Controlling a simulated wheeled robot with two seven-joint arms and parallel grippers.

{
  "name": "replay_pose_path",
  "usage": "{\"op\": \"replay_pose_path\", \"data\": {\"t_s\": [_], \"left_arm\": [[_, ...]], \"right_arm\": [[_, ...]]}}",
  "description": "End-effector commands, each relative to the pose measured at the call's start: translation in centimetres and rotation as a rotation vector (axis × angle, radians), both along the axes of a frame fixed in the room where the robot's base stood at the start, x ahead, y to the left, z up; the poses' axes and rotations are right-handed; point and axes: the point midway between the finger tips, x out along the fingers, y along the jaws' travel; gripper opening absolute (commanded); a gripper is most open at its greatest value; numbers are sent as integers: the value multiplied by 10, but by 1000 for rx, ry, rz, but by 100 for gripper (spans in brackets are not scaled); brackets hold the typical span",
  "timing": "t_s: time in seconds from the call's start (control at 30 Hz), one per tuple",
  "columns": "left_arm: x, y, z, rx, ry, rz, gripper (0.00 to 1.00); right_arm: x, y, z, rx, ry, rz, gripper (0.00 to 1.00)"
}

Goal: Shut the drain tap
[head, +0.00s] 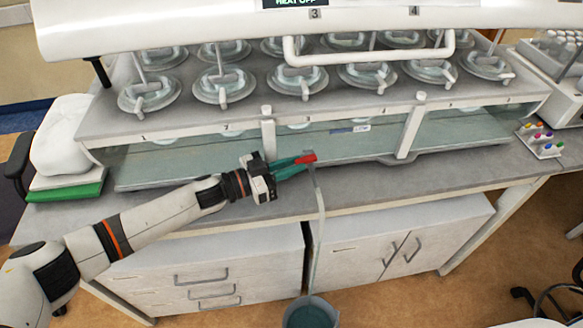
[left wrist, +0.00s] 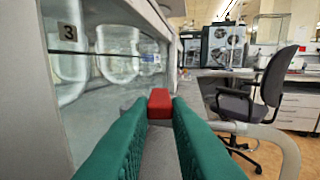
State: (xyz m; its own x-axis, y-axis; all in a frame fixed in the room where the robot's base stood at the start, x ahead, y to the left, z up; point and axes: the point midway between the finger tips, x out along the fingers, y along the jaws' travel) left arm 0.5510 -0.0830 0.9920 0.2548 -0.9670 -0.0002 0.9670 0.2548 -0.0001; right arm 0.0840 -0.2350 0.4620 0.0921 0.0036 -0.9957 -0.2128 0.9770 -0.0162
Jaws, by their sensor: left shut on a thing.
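The drain tap has a red handle (head: 306,158) at the front of the glass water bath (head: 350,143) of the tablet dissolution machine. A pale drain tube (head: 319,205) hangs from the tap, over the bench edge, down to a grey bucket (head: 311,312) on the floor. My left gripper (head: 293,163) reaches in from the left, its green fingers shut on the red handle. In the left wrist view the red handle (left wrist: 160,103) sits between the far ends of the fingers. The fingers hide part of the tap body. My right gripper is not in view.
The bench top (head: 400,172) is narrow in front of the bath. A rack with coloured caps (head: 540,140) stands at the right. An office chair (left wrist: 262,95) shows in the left wrist view.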

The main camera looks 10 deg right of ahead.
Motion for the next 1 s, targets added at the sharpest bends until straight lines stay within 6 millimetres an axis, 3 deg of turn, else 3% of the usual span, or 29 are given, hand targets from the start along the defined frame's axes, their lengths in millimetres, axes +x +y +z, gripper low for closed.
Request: {"op": "replay_pose_path", "data": {"t_s": [0.4, 0.43, 0.53, 0.83, 1.0], "left_arm": [[1, 0, 1, -2, -1, -6, 0], [1, 0, 1, -2, -1, -6, 21], [1, 0, 1, -2, -1, -6, 38], [0, 1, 0, 0, 0, -6, 38], [-3, 18, -2, 1, 0, -4, 38]], "right_arm": [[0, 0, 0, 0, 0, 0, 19], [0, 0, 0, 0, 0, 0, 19], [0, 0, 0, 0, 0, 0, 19], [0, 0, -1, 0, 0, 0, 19], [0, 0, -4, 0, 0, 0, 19]]}}
